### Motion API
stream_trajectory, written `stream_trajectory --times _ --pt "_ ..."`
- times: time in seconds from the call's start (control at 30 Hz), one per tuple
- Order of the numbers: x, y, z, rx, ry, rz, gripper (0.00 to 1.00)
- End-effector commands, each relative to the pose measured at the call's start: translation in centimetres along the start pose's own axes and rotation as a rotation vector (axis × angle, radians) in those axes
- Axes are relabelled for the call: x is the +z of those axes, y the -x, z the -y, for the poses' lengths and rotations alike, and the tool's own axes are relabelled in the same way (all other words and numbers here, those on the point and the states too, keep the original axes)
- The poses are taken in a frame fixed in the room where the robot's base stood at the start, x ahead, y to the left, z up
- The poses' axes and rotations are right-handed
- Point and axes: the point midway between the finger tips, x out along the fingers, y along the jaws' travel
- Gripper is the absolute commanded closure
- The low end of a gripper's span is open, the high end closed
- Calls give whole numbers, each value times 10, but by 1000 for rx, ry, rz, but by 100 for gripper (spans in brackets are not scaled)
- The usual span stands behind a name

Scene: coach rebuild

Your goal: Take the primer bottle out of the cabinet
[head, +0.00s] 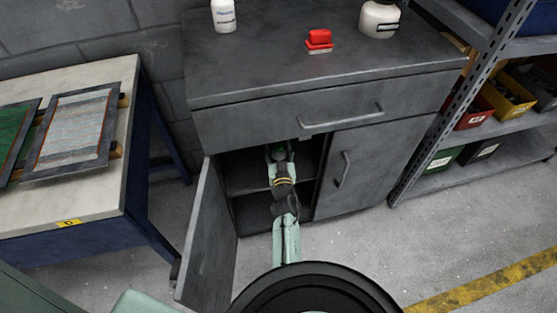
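The dark grey cabinet (245,120) stands against the wall with its left door (208,235) open and its right door (365,175) shut. My arm reaches through the open doorway. My gripper (279,152) is inside the upper part of the compartment, above the inner shelf (243,184). A small dark green patch shows at the gripper's fingers; I cannot tell whether it is part of a bottle. No primer bottle can be clearly made out inside, where it is dark and my arm covers the middle. The finger opening is too small to judge.
On the cabinet top are a white bottle (223,16), a red-and-white brush-like block (319,41) and a round whitish jar (380,19). A shut drawer (260,121) lies above the doorway. A workbench (75,190) stands left, shelving with bins (507,97) right.

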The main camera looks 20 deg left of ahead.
Motion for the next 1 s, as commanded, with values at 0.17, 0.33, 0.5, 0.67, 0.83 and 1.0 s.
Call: stream_trajectory --times 0.17,0.33,0.5,0.67,0.83,1.0 --pt "0 -2 0 0 -1 1 48" --pt "0 -2 0 0 -1 1 53" --pt "0 -2 0 0 -1 0 65" --pt "0 -2 0 0 -1 1 76" --pt "0 -2 0 1 -1 1 87" --pt "0 -2 0 1 0 1 98"
